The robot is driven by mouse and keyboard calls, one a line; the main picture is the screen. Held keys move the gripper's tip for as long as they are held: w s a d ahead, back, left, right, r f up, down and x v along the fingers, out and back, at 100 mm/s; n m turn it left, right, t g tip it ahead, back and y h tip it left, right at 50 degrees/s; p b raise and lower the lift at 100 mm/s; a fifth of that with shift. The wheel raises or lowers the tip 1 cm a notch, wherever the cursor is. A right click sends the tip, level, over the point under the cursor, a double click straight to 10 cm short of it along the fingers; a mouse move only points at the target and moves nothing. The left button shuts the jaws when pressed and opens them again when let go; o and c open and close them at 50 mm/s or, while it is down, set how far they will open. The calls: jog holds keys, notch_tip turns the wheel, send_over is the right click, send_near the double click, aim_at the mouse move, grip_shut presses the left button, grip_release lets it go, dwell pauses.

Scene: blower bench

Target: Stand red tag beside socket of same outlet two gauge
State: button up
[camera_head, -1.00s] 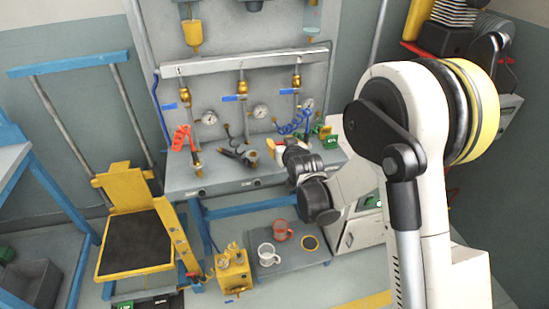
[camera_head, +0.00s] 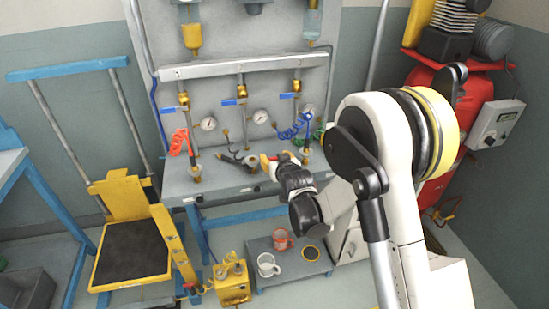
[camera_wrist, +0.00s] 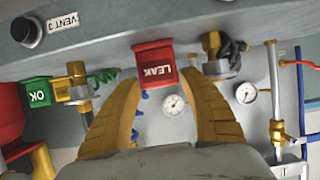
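A red tag marked LEAK (camera_wrist: 156,68) sits between the yellow fingertips of my gripper (camera_wrist: 158,82), which look shut on it. In the head view the tag (camera_head: 273,157) shows small at the bench front, beside my gripper (camera_head: 268,161). A brass socket with a black hose end (camera_wrist: 212,45) is just to the tag's right in the wrist view, apart from it. The outlet two gauge (camera_head: 261,117) is on the panel behind; it also shows in the wrist view (camera_wrist: 174,104). I cannot tell whether the tag's foot touches the bench.
A green OK tag (camera_wrist: 39,94) stands by another brass socket (camera_wrist: 76,72) at the wrist view's left. The bench (camera_head: 215,182) also carries a red coiled hose (camera_head: 179,141) at left. Mugs (camera_head: 268,265) stand on a low grey platform (camera_head: 290,268) below.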

jog(key=shift+r, duration=0.1)
jog(key=shift+s+r, duration=0.2)
jog(key=s+d+r+m+g+h+p, duration=0.1)
jog(key=s+d+r+p, duration=0.1)
jog(key=s+d+r, duration=0.6)
jog(key=s+d+r+m+g+h+p, duration=0.1)
jog(key=s+d+r+g+p, duration=0.1)
jog(key=s+d+r, duration=0.65)
jog(key=s+d+g+h, duration=0.1)
jog(key=s+d, duration=0.1)
jog(key=s, duration=0.9)
jog(key=s+d+m+g, duration=0.1)
jog(key=s+d+g, duration=0.1)
jog(key=s, duration=0.9)
jog(key=shift+d+f+h, duration=0.2)
jog(key=shift+d+h, duration=0.2)
jog(key=shift+d, duration=0.15)
jog(key=shift+c, duration=0.5)
